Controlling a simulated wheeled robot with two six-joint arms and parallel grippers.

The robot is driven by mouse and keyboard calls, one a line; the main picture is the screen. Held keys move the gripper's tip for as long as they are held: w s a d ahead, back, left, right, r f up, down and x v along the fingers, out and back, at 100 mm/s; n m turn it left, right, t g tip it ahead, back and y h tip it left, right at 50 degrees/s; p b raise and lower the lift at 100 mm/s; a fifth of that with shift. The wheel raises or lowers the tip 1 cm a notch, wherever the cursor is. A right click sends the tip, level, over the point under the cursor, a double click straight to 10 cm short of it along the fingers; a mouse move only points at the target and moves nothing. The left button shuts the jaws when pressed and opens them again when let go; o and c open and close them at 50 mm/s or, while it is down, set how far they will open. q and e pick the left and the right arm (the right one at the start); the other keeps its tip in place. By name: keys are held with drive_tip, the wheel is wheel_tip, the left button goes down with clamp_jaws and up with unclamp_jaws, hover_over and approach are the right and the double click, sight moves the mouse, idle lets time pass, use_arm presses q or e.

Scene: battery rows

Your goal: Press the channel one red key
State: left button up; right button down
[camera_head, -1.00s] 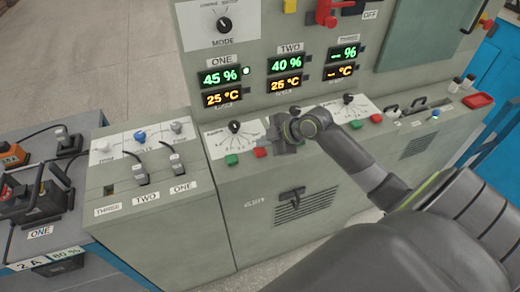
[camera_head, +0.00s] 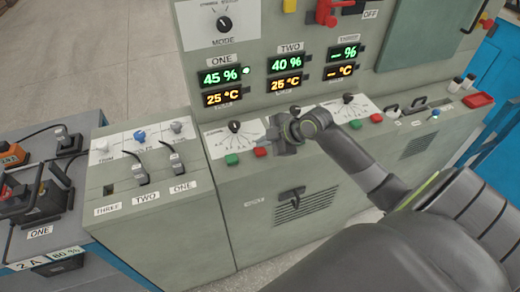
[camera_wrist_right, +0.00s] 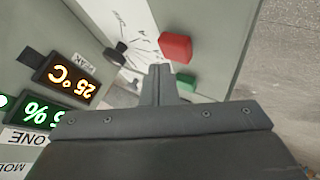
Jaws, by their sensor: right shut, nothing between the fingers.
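The channel one red key (camera_head: 260,152) is on the sloped desk of the grey-green console, below the dial under the ONE readouts. It also shows in the right wrist view (camera_wrist_right: 175,46). The channel one green key (camera_head: 232,160) is to its left; in the wrist view the green key (camera_wrist_right: 186,82) is partly behind my fingers. My right gripper (camera_head: 275,146) is shut and empty, just right of the red key. In the wrist view its fingertips (camera_wrist_right: 160,70) are close beside the red key; I cannot tell whether they touch it. My left gripper is out of view.
The ONE readout (camera_head: 220,77) shows 45 % and 25 °C, with a lit green lamp (camera_head: 245,71) beside it. The channel one dial (camera_head: 235,127) is close to the keys. Another red key (camera_head: 376,118) and green key (camera_head: 355,125) are farther right. A lever cabinet stands left.

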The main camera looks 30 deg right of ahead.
sight(264, 151)
drive_tip(key=shift+f, duration=0.35)
drive_tip(key=shift+f+b, duration=0.45)
idle(0.4)
idle(0.4)
drive_tip(key=shift+r+p, duration=0.75)
drive_tip(key=shift+r, duration=0.15)
drive_tip(key=shift+r, duration=0.1)
wheel_tip(264, 151, up, 5)
drive_tip(key=p, duration=0.4)
idle(0.4)
